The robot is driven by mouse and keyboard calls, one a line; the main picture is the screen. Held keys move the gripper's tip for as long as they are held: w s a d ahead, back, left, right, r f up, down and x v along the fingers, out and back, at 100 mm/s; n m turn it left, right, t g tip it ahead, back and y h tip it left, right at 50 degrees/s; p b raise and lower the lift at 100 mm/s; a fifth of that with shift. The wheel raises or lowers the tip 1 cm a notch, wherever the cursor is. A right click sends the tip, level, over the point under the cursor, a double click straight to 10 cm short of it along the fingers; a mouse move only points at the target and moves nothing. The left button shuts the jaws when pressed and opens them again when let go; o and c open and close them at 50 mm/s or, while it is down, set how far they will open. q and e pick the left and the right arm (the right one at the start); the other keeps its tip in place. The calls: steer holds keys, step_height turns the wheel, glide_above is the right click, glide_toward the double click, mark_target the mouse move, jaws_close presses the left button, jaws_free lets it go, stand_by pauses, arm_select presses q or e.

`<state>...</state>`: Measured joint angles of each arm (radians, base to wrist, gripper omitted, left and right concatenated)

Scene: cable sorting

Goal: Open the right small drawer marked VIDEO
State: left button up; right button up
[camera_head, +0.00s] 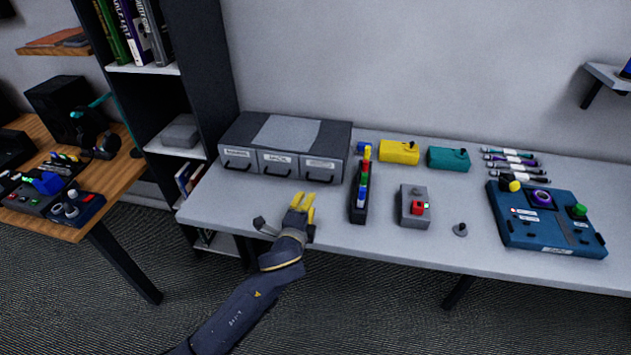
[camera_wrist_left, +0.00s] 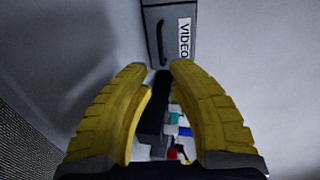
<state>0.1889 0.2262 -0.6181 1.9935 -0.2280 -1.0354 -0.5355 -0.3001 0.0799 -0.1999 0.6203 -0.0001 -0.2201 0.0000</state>
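A grey drawer cabinet (camera_head: 235,130) stands at the left of the light table, with three labelled small drawers along its front. The right small drawer (camera_head: 323,169) looks shut; its label is too small to read in the head view. In the left wrist view the drawer marked VIDEO (camera_wrist_left: 180,56) shows sideways at the top, with its dark handle (camera_wrist_left: 162,44) beside the label. My left gripper (camera_head: 304,198) has yellow fingers and is just in front of and below that drawer, apart from the handle. Its fingertips (camera_wrist_left: 158,68) are apart with nothing between them. My right gripper is not in view.
A dark strip with coloured blocks (camera_head: 359,192) stands right of the cabinet, close to my left gripper. Further right are a grey box with a red button (camera_head: 414,206), yellow (camera_head: 399,152) and teal (camera_head: 448,158) boxes, and a blue panel (camera_head: 545,232). A dark shelf (camera_head: 205,60) stands behind left.

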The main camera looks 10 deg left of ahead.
mark_target(316, 181)
arm_select(q)
steer(key=x, duration=1.2)
steer(key=shift+w+d+f, duration=0.1)
steer(key=shift+w+f, duration=0.05)
steer(key=shift+w, duration=0.2)
steer(key=shift+o, duration=0.3)
jaws_close()
